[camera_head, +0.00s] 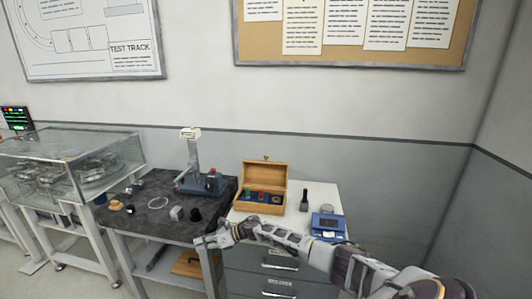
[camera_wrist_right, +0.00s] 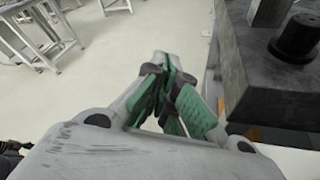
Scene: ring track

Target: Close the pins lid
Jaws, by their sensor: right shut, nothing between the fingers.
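A wooden box (camera_head: 258,201) stands on the white top of the drawer cabinet, with red, green and other small items inside. Its hinged lid (camera_head: 266,172) is raised, standing open at the back with a small knob on its upper edge. I cannot read a pins label on it. My right gripper (camera_head: 205,241) is shut and empty, by the front right edge of the dark table, to the left of and lower than the box. Its green-padded fingers (camera_wrist_right: 170,85) are together in the right wrist view, apart from the box. My left gripper is not in view.
The dark table (camera_head: 145,224) holds a press-like stand (camera_head: 192,165), a grey block (camera_head: 177,213) and a black knob (camera_head: 195,214). A dark bottle (camera_head: 304,201) and a blue scale (camera_head: 328,226) stand right of the box. A glass case (camera_head: 75,155) is at left.

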